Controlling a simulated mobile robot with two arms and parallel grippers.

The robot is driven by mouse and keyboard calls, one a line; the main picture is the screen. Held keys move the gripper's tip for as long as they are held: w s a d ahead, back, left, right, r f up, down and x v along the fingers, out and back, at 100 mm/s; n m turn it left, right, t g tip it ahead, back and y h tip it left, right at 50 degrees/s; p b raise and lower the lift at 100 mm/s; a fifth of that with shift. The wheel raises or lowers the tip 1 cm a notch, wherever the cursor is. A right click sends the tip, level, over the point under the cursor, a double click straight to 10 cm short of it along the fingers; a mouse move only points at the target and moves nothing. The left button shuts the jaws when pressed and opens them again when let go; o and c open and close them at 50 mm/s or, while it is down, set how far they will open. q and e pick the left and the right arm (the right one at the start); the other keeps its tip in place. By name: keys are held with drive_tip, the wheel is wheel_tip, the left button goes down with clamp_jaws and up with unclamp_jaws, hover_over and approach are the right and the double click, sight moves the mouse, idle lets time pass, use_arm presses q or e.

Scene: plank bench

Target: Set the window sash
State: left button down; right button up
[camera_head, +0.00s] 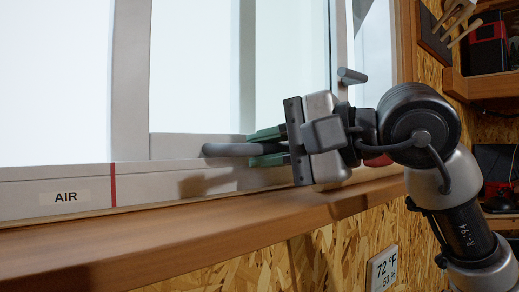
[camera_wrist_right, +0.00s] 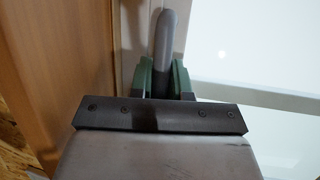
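The window sash (camera_head: 131,85) is a pale frame around bright glass, standing above a pale track (camera_head: 145,185). The track carries an AIR label (camera_head: 65,198) and a red line (camera_head: 113,188) to the label's right. A grey bar handle (camera_head: 225,150) sticks out low on the window, left of my right gripper (camera_head: 266,148). The gripper's green fingers lie on both sides of the handle and appear to touch it; the wrist view also shows the handle (camera_wrist_right: 166,45) between the fingers (camera_wrist_right: 162,78). My left gripper is not in view.
A wooden ledge (camera_head: 160,245) runs below the track. A short grey peg (camera_head: 351,76) sticks out above my right gripper. A sign reading 72 °F (camera_head: 383,268) hangs on the chipboard wall below. Shelves (camera_head: 490,85) stand at the right.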

drive_tip(key=o, duration=0.4)
drive_tip(key=shift+s+a, duration=0.1)
drive_tip(key=shift+d, duration=0.25)
drive_tip(key=b+v, duration=0.3)
drive_tip(key=v, duration=0.7)
drive_tip(key=shift+s+b, duration=0.25)
drive_tip(key=shift+b, duration=0.15)
drive_tip(key=shift+r, duration=0.1)
